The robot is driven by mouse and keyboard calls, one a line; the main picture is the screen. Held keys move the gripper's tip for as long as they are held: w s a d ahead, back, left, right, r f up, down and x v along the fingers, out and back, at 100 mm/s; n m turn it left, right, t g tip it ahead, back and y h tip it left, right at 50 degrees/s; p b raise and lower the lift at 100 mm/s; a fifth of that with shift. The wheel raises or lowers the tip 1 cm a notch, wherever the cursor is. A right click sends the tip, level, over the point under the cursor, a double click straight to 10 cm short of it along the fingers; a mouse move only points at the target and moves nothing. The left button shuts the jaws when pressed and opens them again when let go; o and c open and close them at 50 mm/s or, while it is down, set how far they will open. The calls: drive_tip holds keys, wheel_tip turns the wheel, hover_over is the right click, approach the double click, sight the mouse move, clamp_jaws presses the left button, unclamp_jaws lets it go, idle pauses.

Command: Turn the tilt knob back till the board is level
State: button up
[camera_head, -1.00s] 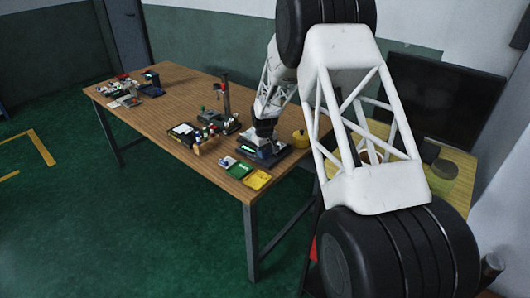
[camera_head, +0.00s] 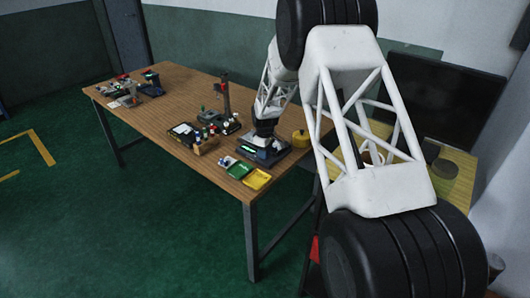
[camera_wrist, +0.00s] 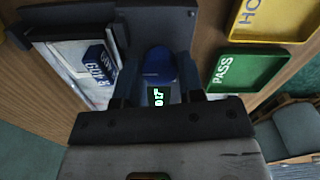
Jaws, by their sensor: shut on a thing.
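My gripper (camera_head: 262,136) is at a dark device (camera_head: 272,157) near the right end of the wooden table. In the wrist view my gripper (camera_wrist: 158,92) has its dark fingers on either side of a rounded blue part, which looks like the tilt knob (camera_wrist: 158,66), and is shut on it. A small lit green display (camera_wrist: 158,97) shows just below the knob; I cannot read it surely. I cannot make out the board or its tilt, as my gripper and arm cover much of the device.
A green PASS tray (camera_wrist: 254,70) and a yellow tray (camera_wrist: 270,18) lie beside the device. A blue-labelled block (camera_wrist: 100,64) is on the other side. The table's near edge is close, with several small items further left.

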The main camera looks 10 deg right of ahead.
drive_tip(key=o, duration=0.9)
drive_tip(key=shift+r, duration=0.15)
drive_tip(key=shift+s+r, duration=0.1)
drive_tip(key=shift+r, duration=3.65)
drive_tip(key=shift+r, duration=0.1)
